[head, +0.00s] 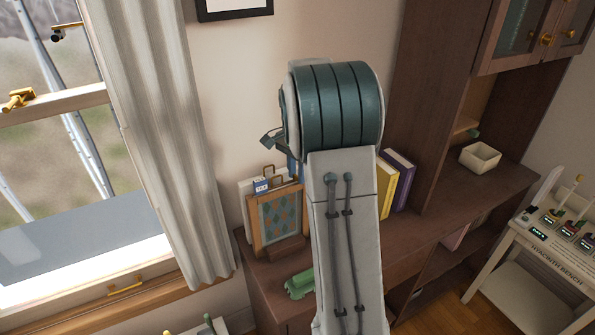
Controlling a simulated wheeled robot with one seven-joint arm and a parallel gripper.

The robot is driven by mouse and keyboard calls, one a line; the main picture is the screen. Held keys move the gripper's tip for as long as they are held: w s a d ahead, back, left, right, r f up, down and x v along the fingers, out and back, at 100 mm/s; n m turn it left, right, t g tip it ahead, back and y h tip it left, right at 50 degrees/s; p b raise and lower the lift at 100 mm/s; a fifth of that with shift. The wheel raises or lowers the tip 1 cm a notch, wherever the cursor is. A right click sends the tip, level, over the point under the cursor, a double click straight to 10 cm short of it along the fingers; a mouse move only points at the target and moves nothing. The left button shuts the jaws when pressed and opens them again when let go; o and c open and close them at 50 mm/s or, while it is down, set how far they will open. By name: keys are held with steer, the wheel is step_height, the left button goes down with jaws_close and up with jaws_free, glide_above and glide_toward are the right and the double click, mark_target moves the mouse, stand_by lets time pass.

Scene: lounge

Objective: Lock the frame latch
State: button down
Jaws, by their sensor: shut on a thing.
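A wooden frame with a teal and tan diamond pattern (283,217) stands upright on the dark wooden cabinet, left of my arm. Brass-coloured loops (268,173) show at its top, and I cannot tell whether one is the frame latch. My gripper (292,168) is mostly hidden behind my arm; only a blue sliver shows by the frame's upper right. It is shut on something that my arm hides. Whether it touches the frame cannot be seen.
A small blue-and-white tag (261,186) sits by the frame. A green object (299,284) lies in front. Yellow and purple books (390,182) stand right of my arm. A curtain (160,140) and window are left. A labelled bench (555,250) stands right.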

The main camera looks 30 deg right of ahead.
steer(key=shift+a+m, duration=0.15)
steer(key=shift+m, duration=1.55)
steer(key=c, duration=1.2)
jaws_free()
steer(key=shift+r, duration=0.1)
step_height(320, 180, up, 14)
steer(key=shift+b, duration=0.3)
steer(key=shift+s, duration=0.1)
steer(key=s+a+f+n+t, duration=0.1)
steer(key=s+a+f+n, duration=0.2)
steer(key=s+a+n, duration=0.2)
steer(key=s+a+f+n+t, duration=0.1)
steer(key=s+a+f+n, duration=0.2)
steer(key=s, duration=0.9)
steer(key=s+a+f+n+t, duration=0.1)
steer(key=s+a+f+n, duration=0.2)
steer(key=s+a+n, duration=0.3)
steer(key=s+n, duration=0.2)
steer(key=n, duration=0.1)
steer(key=shift+s+a+f, duration=0.3)
steer(key=shift+a+f, duration=0.1)
